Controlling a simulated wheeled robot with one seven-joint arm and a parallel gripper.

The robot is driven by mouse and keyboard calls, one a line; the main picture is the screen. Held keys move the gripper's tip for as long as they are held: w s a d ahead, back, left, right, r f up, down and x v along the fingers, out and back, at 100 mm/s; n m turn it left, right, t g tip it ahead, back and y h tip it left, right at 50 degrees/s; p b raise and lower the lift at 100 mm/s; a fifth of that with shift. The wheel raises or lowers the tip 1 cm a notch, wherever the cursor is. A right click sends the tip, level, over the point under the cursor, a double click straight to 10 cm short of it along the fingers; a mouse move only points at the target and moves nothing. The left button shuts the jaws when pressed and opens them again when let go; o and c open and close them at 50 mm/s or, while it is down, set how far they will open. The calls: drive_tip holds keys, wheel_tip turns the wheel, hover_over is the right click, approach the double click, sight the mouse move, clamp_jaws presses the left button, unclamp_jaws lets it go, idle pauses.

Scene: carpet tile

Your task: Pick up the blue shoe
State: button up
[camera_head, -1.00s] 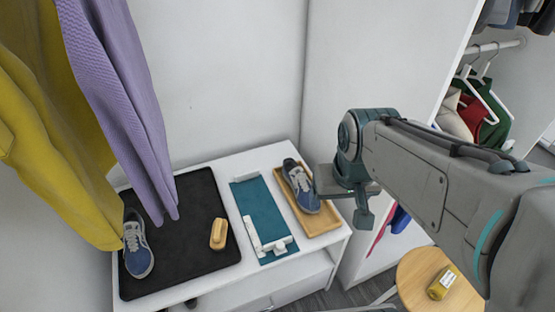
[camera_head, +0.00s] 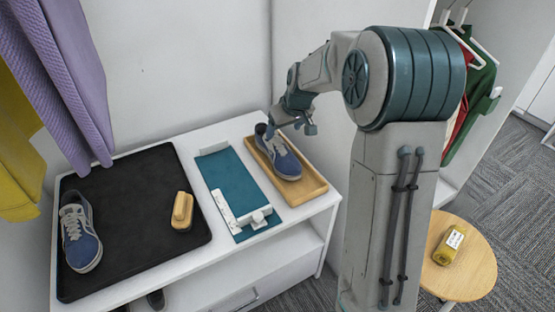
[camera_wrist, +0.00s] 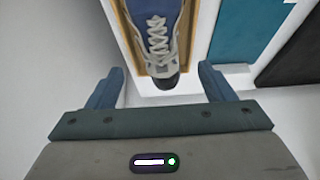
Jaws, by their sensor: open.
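A blue shoe with grey laces (camera_head: 282,158) sits in a wooden tray (camera_head: 312,186) on the right of the white cabinet. The wrist view shows its laced top (camera_wrist: 157,40) at the upper middle. My gripper (camera_head: 290,127) is at the far end of the tray, near the shoe's dark heel end. In the wrist view my gripper (camera_wrist: 160,85) has its two fingers spread apart with nothing between them, and the shoe lies just beyond them. A second blue shoe (camera_head: 80,232) lies on the black mat (camera_head: 130,200) at the left.
A tan brush (camera_head: 182,210) lies on the black mat. A teal mat (camera_head: 232,180) with white fittings lies between mat and tray. Purple (camera_head: 65,75) and yellow (camera_head: 15,150) garments hang at left. A round stool (camera_head: 470,275) holds a yellow item (camera_head: 449,246).

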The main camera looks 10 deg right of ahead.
sight(276, 148)
drive_tip(key=b+x, duration=0.1)
drive_tip(key=x, duration=0.7)
drive_tip(key=shift+b, duration=0.3)
drive_tip(key=b+x, duration=0.2)
drive_tip(key=x, duration=0.3)
drive_tip(key=shift+w+f, duration=0.1)
drive_tip(key=c, duration=0.9)
